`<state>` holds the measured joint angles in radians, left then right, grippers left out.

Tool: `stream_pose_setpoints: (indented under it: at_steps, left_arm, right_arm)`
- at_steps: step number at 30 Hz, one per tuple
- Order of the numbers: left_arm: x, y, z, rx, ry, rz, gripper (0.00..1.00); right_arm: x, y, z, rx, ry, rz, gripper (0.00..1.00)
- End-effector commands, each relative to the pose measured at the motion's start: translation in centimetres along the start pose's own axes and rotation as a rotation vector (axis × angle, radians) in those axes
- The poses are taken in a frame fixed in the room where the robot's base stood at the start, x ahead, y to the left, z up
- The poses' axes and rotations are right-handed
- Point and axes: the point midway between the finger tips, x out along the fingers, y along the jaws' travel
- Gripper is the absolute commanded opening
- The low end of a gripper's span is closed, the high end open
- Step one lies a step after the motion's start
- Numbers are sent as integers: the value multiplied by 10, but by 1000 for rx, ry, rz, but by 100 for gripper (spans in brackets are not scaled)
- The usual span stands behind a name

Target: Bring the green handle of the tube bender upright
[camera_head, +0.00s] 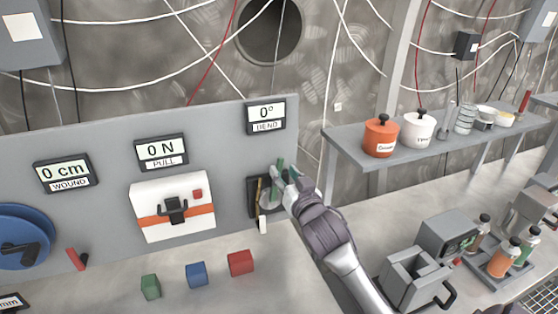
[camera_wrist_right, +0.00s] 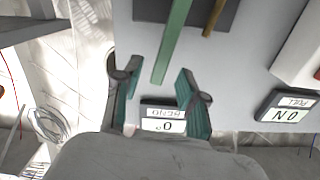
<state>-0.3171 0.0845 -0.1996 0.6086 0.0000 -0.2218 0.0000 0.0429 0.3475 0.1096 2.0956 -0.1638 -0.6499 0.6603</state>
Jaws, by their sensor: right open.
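The tube bender (camera_head: 252,199) is a dark plate on the grey panel, with a brass-coloured bar, partly covered by my right gripper (camera_head: 284,173). Its green handle (camera_wrist_right: 172,42) is a long bar in the right wrist view, slightly tilted, its free end reaching between the two fingers. My right gripper also shows there (camera_wrist_right: 160,95), open, with a teal-padded finger on each side of the handle and gaps visible. In the head view the handle is hard to tell from the finger pads. The bend display (camera_head: 266,115) above reads 0°. My left gripper is not in view.
A white pull unit (camera_head: 173,208) and its 0 N display (camera_head: 161,152) sit left on the panel. Green (camera_head: 150,287), blue (camera_head: 196,274) and red (camera_head: 240,262) blocks lie on the bench. A shelf (camera_head: 350,150) with pots is at right, above a grey machine (camera_head: 415,278).

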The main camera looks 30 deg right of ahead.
Motion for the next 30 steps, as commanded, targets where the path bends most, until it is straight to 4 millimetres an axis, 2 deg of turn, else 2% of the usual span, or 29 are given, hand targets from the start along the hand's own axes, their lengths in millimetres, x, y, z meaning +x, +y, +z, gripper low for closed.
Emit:
stream_pose_setpoints:
  at_steps: [3,7,12,19,27,30]
  left_arm:
    - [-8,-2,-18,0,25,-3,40]
    - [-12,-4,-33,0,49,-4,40]
    - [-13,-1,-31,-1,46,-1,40]
    - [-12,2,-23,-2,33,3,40]
    - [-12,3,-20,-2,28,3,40]
    - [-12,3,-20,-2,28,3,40]
  right_arm:
    - [21,-1,-2,0,-1,0,42]
    - [35,-1,-1,0,-1,0,42]
    - [42,0,0,0,-1,0,42]
    - [42,0,1,0,-1,0,42]
    - [42,0,1,0,-1,0,0]
    - [42,0,1,0,-2,0,0]
